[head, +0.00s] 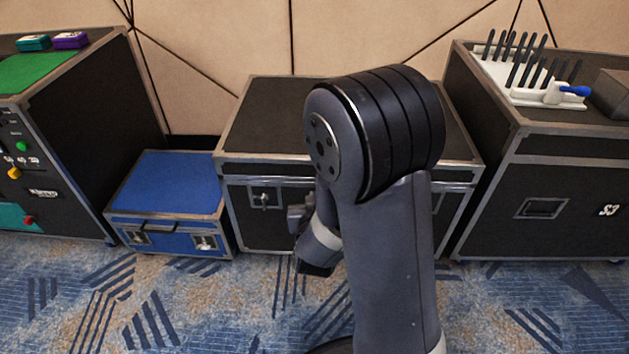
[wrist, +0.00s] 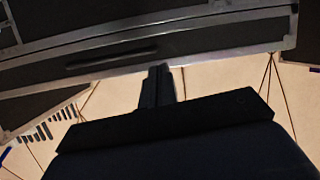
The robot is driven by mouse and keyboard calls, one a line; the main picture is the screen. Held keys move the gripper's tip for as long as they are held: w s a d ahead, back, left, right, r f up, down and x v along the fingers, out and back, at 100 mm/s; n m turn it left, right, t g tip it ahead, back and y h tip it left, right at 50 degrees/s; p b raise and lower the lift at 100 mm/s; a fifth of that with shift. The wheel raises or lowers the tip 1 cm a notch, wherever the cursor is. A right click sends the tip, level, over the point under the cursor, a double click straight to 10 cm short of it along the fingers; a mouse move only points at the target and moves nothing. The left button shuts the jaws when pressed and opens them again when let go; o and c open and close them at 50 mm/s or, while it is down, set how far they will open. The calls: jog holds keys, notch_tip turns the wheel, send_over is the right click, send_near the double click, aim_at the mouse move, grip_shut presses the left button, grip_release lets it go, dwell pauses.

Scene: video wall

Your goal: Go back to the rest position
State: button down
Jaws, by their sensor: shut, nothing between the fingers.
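My gripper (wrist: 157,84) shows in the wrist view with its two dark fingers together and nothing between them. In the head view my arm stands folded in the middle, and its large upper joint hides part of the black case (head: 275,115) behind it. The wrist end hangs low, left of the upright link, in front of that case; the fingers are hard to make out there. The wrist view is tilted and shows metal-edged cases across its top.
A blue case (head: 168,185) stands left of the black case. A tall black case (head: 85,125) with buttons is at far left. Another tall case (head: 540,165) at right bears a white rack (head: 520,80) with several black rods and a blue-handled item. Carpet (head: 130,310) in front is clear.

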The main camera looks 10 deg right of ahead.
jog(key=shift+s+a+f, duration=0.15)
jog(key=shift+s+f, duration=0.1)
jog(key=shift+s, duration=0.5)
jog(key=shift+w, duration=0.1)
jog(key=w+d+b, duration=0.1)
jog(key=w+d, duration=0.1)
jog(key=w, duration=0.7)
jog(key=shift+r+b, duration=0.4)
jog(key=shift+r, duration=0.05)
